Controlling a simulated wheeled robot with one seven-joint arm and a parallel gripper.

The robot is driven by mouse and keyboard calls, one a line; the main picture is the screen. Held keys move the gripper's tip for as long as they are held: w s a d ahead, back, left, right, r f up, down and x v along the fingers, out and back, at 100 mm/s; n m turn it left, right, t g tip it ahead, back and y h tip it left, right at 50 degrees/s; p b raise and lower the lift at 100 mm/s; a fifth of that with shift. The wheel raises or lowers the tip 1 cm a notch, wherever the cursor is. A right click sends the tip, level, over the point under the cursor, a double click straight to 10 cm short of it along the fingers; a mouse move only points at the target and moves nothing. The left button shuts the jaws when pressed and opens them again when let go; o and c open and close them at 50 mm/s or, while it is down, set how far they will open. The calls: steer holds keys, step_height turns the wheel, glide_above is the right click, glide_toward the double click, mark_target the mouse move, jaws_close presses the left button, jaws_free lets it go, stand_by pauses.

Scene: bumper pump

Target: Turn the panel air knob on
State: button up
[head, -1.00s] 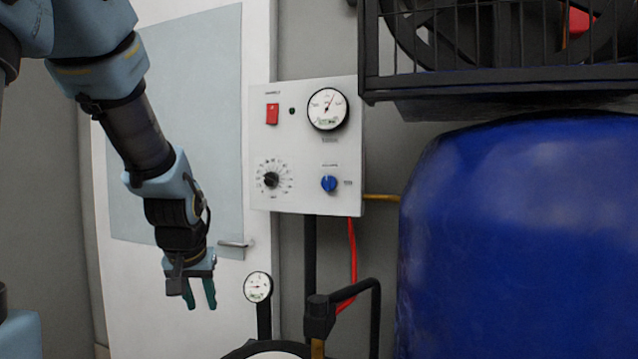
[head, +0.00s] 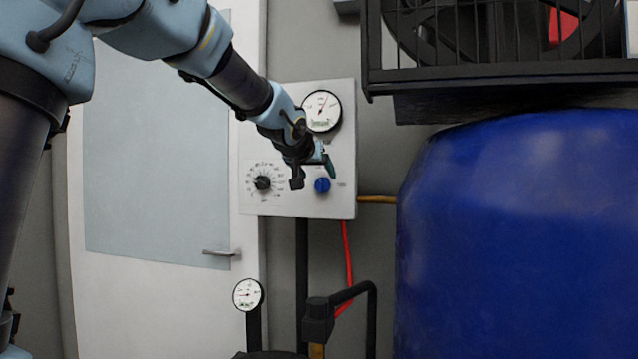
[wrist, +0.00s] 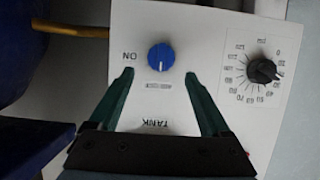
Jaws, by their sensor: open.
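The control panel (head: 300,206) is a white box on the wall. Its small blue knob (head: 322,185) sits at the lower right of the panel in the head view. In the wrist view the blue knob (wrist: 161,57) has a pale pointer line, with "ON" lettered beside it at the left. My gripper (head: 318,170) is just above and left of the knob in the head view. In the wrist view my gripper (wrist: 158,80) is open and empty, its two green fingers on either side below the knob, apart from it. The red switch is hidden behind my arm.
A black dial knob (head: 263,183) with a number scale is at the panel's lower left. A round gauge (head: 321,111) is at its top right. A large blue tank (head: 510,235) and a black cage (head: 490,75) fill the right side.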

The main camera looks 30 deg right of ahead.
mark_target(320, 179)
steer(key=shift+x, duration=1.9)
steer(key=shift+c, duration=0.3)
steer(key=shift+f, duration=0.1)
jaws_close()
